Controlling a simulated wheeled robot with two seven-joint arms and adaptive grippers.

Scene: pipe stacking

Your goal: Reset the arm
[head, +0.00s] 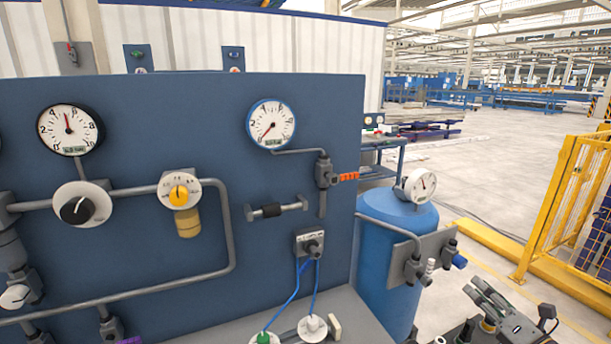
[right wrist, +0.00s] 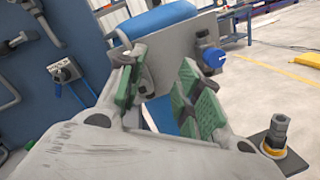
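My right gripper (head: 480,295) is at the lower right of the head view, in front of the blue tank (head: 385,255). In the right wrist view, my right gripper (right wrist: 160,95) shows its two green-padded fingers spread apart with nothing between them. Beyond the fingers are the grey plate (right wrist: 180,50) and a blue-capped fitting (right wrist: 212,58), apart from the fingers as far as I can tell. My left gripper is not in view.
A metal fitting (right wrist: 276,132) stands on a dark plate close to the right gripper. A yellow fence (head: 560,190) stands at right. Open floor lies behind the tank.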

